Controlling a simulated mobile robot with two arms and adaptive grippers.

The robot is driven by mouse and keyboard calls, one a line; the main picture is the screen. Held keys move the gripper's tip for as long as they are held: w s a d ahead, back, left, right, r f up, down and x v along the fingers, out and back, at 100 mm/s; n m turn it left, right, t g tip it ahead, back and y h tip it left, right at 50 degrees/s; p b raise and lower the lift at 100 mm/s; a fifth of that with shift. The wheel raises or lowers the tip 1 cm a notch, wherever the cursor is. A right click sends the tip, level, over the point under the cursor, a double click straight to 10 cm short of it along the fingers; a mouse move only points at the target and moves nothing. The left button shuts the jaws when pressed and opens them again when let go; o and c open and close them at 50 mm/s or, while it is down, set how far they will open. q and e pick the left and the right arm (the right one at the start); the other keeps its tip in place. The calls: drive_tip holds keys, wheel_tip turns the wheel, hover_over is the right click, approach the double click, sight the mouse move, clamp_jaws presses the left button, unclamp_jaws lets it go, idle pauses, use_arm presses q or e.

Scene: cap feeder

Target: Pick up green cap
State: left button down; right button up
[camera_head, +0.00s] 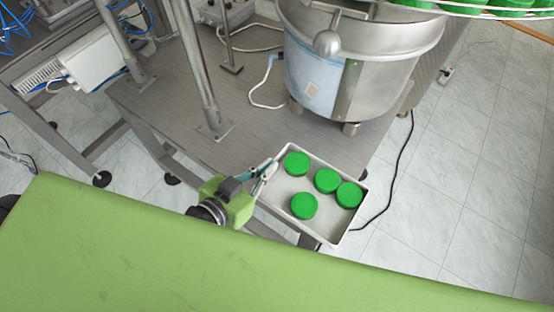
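Several round green caps lie apart or close together in a shallow light-grey tray (328,233). One cap (296,164) is near the tray's far left corner. Another cap (304,206) is near the left front. A third cap (326,181) sits close against a cap at the right wall (349,195). My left gripper (272,168) is at the tray's left wall, its fingertips just left of the far-left cap. No cap shows between its fingers, and the finger gap is too small to judge. My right gripper is not in view.
A steel feeder bowl (364,60) stands behind the tray on a grey table (252,108). Steel posts (197,75) rise left of the tray. More green caps (510,5) show at the top right. A black cable (398,165) runs down to the floor at right.

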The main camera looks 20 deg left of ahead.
use_arm(q)
drive_tip(key=w+f, duration=0.2)
drive_tip(key=w+a+f, duration=0.1)
drive_tip(key=w+f, duration=0.1)
drive_tip(key=w, duration=0.1)
drive_tip(key=w+f, duration=0.2)
drive_tip(key=shift+w+a+f, duration=0.25)
drive_tip(key=shift+w+f, duration=0.1)
drive_tip(key=shift+f, duration=0.05)
drive_tip(key=shift+w+f, duration=0.2)
drive_tip(key=shift+f, duration=0.05)
wheel_tip(320, 180, down, 3)
drive_tip(key=shift+w+a+f+b, duration=0.1)
drive_tip(key=shift+f+b, duration=0.05)
drive_tip(key=shift+b, duration=0.3)
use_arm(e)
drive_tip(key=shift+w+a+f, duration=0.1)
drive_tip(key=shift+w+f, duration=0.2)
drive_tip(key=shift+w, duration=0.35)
use_arm(q)
drive_tip(key=c, duration=2.6)
unclamp_jaws()
drive_tip(key=shift+f, duration=0.1)
drive_tip(key=o, duration=0.3)
